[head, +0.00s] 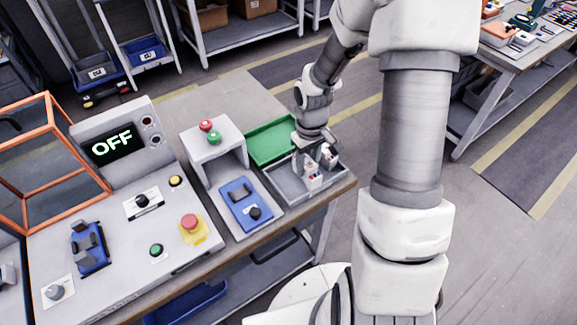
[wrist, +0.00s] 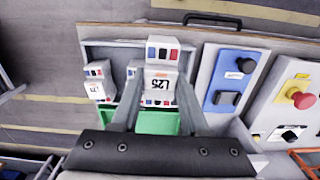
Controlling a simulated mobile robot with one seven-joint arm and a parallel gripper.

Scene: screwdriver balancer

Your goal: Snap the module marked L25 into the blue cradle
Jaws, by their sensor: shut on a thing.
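The module marked L25 (wrist: 161,82) is a pale block with red and blue patches, held between the fingertips of my gripper (wrist: 160,95) in the wrist view. In the head view my gripper (head: 311,158) points down over the grey tray, and a pale module (head: 313,178) shows at its fingers. I cannot tell whether L25 touches the tray floor. A blue cradle (wrist: 229,82) with a dark clip lies to the right of the gripper in the wrist view; in the head view this blue cradle (head: 236,210) is left of the tray. It looks empty.
The grey tray (head: 283,194) also holds another marked module (wrist: 97,88) and one partly hidden by a finger. A green tray (head: 271,139) adjoins it. The console has a second blue fixture (head: 91,250), an OFF display (head: 111,144) and a red button (head: 190,222).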

